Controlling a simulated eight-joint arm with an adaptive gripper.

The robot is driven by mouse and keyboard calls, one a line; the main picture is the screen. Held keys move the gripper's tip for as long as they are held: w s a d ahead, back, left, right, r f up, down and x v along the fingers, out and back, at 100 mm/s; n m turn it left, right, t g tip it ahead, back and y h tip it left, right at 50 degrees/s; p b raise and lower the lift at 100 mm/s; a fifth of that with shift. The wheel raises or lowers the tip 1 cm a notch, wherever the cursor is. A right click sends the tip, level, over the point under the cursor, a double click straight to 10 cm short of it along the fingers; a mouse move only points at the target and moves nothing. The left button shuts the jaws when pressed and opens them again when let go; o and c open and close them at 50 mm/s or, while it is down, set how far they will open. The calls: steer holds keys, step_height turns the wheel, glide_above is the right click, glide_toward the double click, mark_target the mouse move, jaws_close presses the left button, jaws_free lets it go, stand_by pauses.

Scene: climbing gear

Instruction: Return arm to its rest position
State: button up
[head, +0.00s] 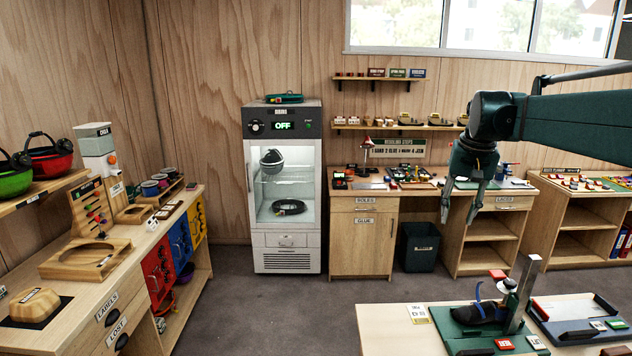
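My gripper (459,215) hangs at the end of my dark green arm (575,125) on the right side of the head view. The arm reaches in from the right edge and bends down at the wrist. The two grey fingers point down and stand apart, with nothing visible between them. The gripper is in mid-air, in front of the wooden bench (500,240) at the back wall and above the near table (385,335).
The near table carries a green press (525,285) holding a dark shoe (478,312), and a tray (585,315). A cabinet (285,240) reading OFF stands at the back. A dark bin (418,247) sits beside the bench. A counter (85,325) runs along the left. The middle floor is clear.

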steer(key=s+a+f+n+t+b, duration=0.1)
steer(key=s+a+f, duration=0.35)
steer(key=s, duration=0.45)
steer(key=s+a+f+n+t+b, duration=0.1)
steer(key=s+a+f, duration=0.2)
steer(key=s+a, duration=0.45)
steer(key=s+a+f+n+t+b, duration=0.1)
steer(key=s+a+f, duration=0.25)
steer(key=s, duration=0.75)
steer(key=s+a+f+n+t+b, duration=0.1)
steer(key=s+a+f+t, duration=0.1)
steer(key=s+f, duration=0.7)
steer(key=shift+s+a+f, duration=0.2)
steer(key=shift+a+f, duration=0.15)
steer(key=shift+f, duration=0.6)
